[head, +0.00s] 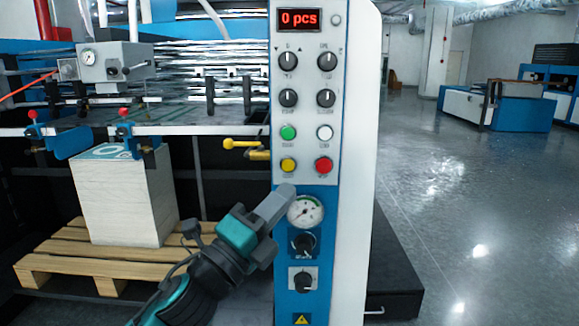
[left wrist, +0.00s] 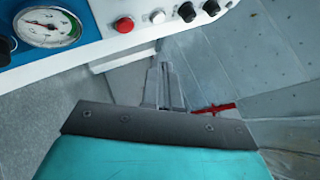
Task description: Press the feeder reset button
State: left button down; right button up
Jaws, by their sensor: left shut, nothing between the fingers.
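The blue and white control panel (head: 308,180) carries four round buttons: green (head: 288,132), white (head: 324,132), yellow (head: 288,165) and red (head: 323,165). Their labels are too small to read, so I cannot tell which is the feeder reset button. My left gripper (head: 284,196) is shut and empty; its tips appear just below the yellow button and left of the gauge. In the left wrist view the shut fingers (left wrist: 164,72) are below the panel's white edge, apart from the red button (left wrist: 124,24) and white button (left wrist: 157,17). My right gripper is not in view.
The panel also has a red "0 pcs" display (head: 299,19), several black knobs (head: 326,61) and a pressure gauge (head: 305,211). A yellow handle (head: 240,144) juts out left of the buttons. A paper stack (head: 128,200) stands on a wooden pallet (head: 65,261). Open floor lies right.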

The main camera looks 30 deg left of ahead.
pick_arm(q)
jog(key=shift+w+a, duration=0.75)
jog(key=shift+w, duration=0.5)
jog(key=shift+w+a, duration=0.8)
jog(key=shift+w, duration=0.45)
jog(key=shift+w+a, duration=0.75)
jog(key=shift+w, duration=0.5)
jog(key=shift+w, duration=0.1)
jog(key=shift+w+a, duration=0.2)
jog(key=shift+w, duration=0.1)
jog(key=shift+w+a, duration=0.25)
jog(key=shift+w, duration=0.05)
jog(key=shift+s, duration=0.1)
jog(key=shift+s+d, duration=0.45)
jog(key=shift+s, duration=0.15)
jog(key=shift+s+d, duration=0.45)
jog(key=shift+s, duration=0.25)
jog(key=shift+s+d, duration=0.4)
jog(key=shift+s, duration=0.35)
jog(key=shift+s+d, duration=0.45)
jog(key=shift+s, duration=0.25)
